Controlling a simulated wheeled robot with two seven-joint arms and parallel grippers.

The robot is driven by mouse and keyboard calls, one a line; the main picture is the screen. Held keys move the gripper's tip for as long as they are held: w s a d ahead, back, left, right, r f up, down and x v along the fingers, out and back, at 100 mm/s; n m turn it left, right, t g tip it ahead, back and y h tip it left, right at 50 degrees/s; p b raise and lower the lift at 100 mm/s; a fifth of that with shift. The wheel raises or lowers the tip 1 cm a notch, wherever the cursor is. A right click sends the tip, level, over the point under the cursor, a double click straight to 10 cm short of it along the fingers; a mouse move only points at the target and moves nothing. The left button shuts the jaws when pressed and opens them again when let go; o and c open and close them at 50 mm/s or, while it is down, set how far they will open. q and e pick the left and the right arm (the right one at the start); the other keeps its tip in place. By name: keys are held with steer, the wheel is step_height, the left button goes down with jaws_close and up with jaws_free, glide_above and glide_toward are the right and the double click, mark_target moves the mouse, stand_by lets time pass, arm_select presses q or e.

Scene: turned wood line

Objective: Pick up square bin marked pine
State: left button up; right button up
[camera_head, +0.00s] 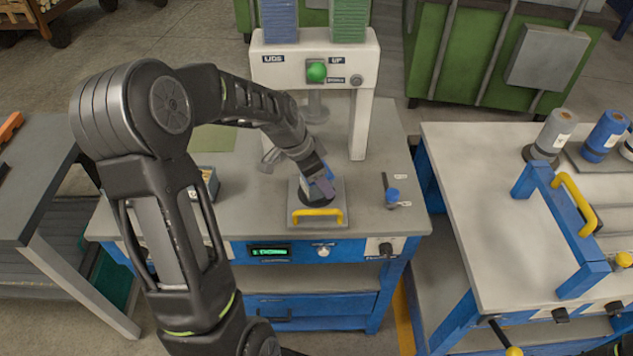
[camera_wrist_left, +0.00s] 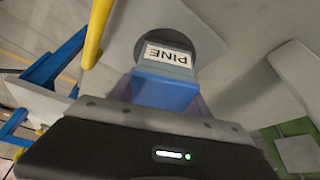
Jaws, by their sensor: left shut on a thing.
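In the head view the gripper hides most of the bin, and only a bit of blue shows. The bin is at a grey plate with a yellow handle (camera_head: 318,212) on the middle bench. A dark round area lies behind the label; I cannot tell whether the bin touches it. My right gripper is not in view.
A white press frame (camera_head: 361,120) with a green button stands behind the gripper. A small blue-topped knob (camera_head: 393,195) is to the right on the bench. Grey and blue cylinders (camera_head: 605,135) and a blue frame with a yellow handle (camera_head: 577,205) stand on the right bench.

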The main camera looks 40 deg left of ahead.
arm_select(q)
steer(key=c, duration=0.5)
steer(key=shift+r+b, duration=0.35)
steer(key=shift+r, duration=0.5)
steer(key=shift+b+v, duration=0.4)
steer(key=shift+v, duration=0.5)
steer(key=s+a+b, duration=0.1)
steer(key=s+a, duration=0.1)
steer(key=s, duration=0.2)
steer(key=s+a+b, duration=0.2)
steer(key=s+a, duration=0.1)
steer(key=s, duration=0.2)
steer(key=s+a+b, duration=0.2)
steer(key=s+a, duration=0.1)
steer(key=s, duration=0.1)
steer(key=shift+s+a, duration=0.1)
steer(key=shift+s, duration=0.3)
steer(key=shift+s+a, duration=0.3)
steer(key=shift+s, duration=0.3)
